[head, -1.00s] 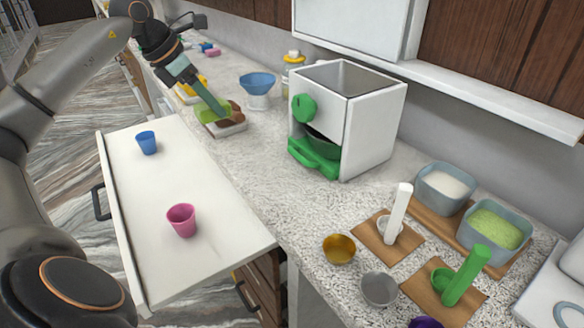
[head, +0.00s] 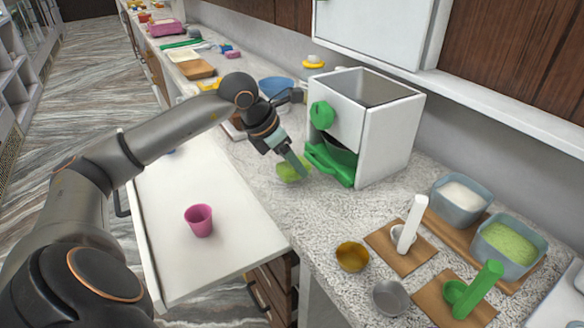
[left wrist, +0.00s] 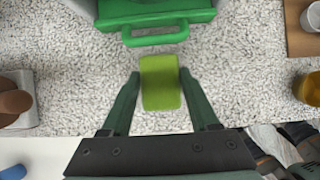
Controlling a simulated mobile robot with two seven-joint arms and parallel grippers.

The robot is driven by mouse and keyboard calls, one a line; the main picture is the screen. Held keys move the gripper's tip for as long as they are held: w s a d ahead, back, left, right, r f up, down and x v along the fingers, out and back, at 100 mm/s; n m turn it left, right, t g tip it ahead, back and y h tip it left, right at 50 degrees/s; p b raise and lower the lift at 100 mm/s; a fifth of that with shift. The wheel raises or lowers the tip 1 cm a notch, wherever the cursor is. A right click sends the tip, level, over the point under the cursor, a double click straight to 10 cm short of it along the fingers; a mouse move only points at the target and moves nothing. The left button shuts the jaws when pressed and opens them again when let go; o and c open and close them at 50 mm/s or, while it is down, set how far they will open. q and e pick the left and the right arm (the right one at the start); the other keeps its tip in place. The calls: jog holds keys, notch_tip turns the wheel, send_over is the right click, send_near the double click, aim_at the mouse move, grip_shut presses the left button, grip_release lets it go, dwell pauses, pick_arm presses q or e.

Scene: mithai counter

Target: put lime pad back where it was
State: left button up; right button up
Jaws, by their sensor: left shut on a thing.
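The lime pad (head: 290,169) is a small yellow-green block. My left gripper (head: 302,167) is shut on it, low over the speckled counter in front of the white box machine (head: 388,135) with green parts. In the left wrist view the lime pad (left wrist: 160,84) lies between the two fingers (left wrist: 160,78), just below the machine's green handle (left wrist: 155,36) and apart from it. I cannot tell whether the pad touches the counter. My right gripper is not in view.
A pink cup (head: 199,220) stands on the white pulled-out board (head: 165,245). A tray with a brown item (left wrist: 18,104) is left of the gripper in the wrist view. Counter around the pad is clear.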

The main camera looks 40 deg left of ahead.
pick_arm(q)
jog(key=shift+a+f, duration=0.1)
jog(key=shift+f, duration=0.9)
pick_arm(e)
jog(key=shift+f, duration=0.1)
pick_arm(q)
jog(key=shift+f, duration=0.15)
jog(key=o, duration=1.2)
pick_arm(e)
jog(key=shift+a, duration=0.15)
pick_arm(q)
jog(key=shift+r, duration=0.2)
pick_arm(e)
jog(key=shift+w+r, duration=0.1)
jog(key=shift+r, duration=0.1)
pick_arm(q)
jog(key=shift+s+a+r, duration=0.1)
jog(key=shift+s+r, duration=0.05)
jog(key=shift+r, duration=0.05)
jog(key=shift+b+v, duration=1.25)
jog(key=shift+v, duration=4.5)
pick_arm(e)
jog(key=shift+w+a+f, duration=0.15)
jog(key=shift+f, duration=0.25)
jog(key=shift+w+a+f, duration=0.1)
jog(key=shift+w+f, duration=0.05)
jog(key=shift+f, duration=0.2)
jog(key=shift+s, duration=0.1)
